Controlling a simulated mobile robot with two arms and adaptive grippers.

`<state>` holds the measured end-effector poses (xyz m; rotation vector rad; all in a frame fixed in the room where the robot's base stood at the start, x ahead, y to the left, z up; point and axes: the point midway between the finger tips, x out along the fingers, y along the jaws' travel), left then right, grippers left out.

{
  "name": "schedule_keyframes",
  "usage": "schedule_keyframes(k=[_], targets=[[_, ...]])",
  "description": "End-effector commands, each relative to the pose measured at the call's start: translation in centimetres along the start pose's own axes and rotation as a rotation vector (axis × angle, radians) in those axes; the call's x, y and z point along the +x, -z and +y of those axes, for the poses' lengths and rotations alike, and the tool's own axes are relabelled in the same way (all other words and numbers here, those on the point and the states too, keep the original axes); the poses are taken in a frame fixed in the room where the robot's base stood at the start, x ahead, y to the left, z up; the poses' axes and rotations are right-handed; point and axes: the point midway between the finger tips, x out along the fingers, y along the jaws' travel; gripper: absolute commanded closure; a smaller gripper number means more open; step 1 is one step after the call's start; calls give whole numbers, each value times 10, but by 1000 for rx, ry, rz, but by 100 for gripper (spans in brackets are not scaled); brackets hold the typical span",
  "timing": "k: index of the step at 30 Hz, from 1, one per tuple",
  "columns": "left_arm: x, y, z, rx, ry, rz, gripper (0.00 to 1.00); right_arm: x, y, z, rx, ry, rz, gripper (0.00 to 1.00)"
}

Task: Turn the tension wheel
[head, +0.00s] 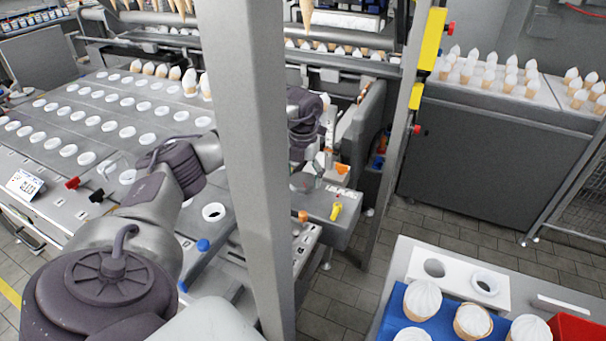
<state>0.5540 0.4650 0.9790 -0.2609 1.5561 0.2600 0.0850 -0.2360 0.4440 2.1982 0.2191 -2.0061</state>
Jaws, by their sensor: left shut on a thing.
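My left arm comes in from the lower left, passes behind the grey post and reaches the machine beyond it. My left gripper (316,166) points down just right of the post, over the end of the machine. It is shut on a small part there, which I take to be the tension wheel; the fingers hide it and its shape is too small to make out. An orange part (342,169) shows close to the right of the fingers. My right gripper is not in view.
The grey post (250,150) blocks part of the view. A yellow handle (335,211) and an orange knob (303,216) sit on the machine below the gripper. A blue tray (388,327) with filled cones stands at lower right. Tiled floor (440,222) lies clear between.

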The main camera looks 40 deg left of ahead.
Motion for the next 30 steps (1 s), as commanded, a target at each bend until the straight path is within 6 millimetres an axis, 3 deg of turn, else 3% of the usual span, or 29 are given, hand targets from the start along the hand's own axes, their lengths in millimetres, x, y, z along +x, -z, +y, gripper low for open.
schedule_keyframes(k=[30], targets=[[-3,0,4,-968,1,-4,56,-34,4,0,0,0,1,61]])
